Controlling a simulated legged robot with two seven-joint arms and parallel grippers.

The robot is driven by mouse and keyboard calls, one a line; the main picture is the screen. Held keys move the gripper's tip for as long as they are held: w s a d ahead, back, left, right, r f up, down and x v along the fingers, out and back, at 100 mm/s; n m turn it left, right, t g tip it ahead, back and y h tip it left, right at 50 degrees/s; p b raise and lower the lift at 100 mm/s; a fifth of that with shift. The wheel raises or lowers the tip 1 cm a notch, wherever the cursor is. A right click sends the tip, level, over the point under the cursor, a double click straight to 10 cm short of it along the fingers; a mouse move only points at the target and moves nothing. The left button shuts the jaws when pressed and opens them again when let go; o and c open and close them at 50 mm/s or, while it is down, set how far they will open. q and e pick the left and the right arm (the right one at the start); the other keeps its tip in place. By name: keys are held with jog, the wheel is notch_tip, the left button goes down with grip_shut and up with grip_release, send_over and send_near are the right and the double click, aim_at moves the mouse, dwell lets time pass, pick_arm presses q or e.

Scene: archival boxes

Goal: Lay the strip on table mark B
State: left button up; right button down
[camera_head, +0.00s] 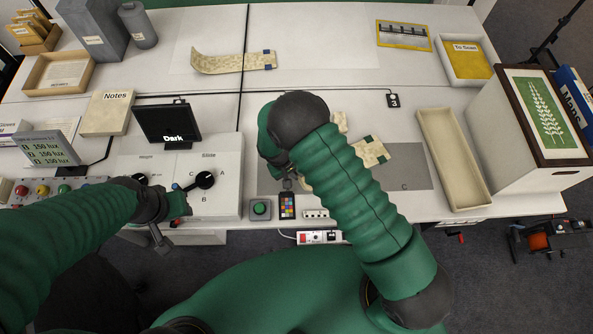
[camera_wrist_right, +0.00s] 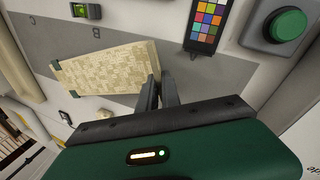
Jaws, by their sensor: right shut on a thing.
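The cream patterned strip with dark green ends (camera_head: 371,151) shows to the right of my right arm in the head view. In the right wrist view the strip (camera_wrist_right: 105,73) runs left from my right gripper (camera_wrist_right: 158,92), whose jaws are shut on its right end. Whether the strip touches the table is unclear. The grey marked band (camera_wrist_right: 180,65) passes under it, with a small mark that looks like B (camera_wrist_right: 74,37); a C is legible farther right in the head view.
A long cream tray (camera_head: 453,158) and large box (camera_head: 525,120) stand right. Another strip with blue ends (camera_head: 230,63) lies at the back.

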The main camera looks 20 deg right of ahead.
pick_arm(q)
jog(key=shift+s+d+r, duration=0.1)
jog(key=shift+s+d, duration=0.1)
jog(key=shift+d, duration=0.1)
pick_arm(e)
jog(key=shift+s+d, duration=0.2)
jog(key=shift+d, duration=0.05)
jog(key=shift+f, duration=0.1)
pick_arm(q)
jog(key=shift+w+a+f, duration=0.1)
jog(key=shift+a+f, duration=0.05)
jog(key=shift+f, duration=0.2)
pick_arm(e)
jog(key=shift+w+a+f, duration=0.1)
jog(key=shift+a+f, duration=0.05)
jog(key=shift+f, duration=0.1)
pick_arm(q)
jog(key=shift+f+b, duration=0.2)
jog(key=shift+b, duration=0.25)
pick_arm(e)
jog(key=shift+f, duration=0.25)
jog(key=c, duration=1.5)
grip_release()
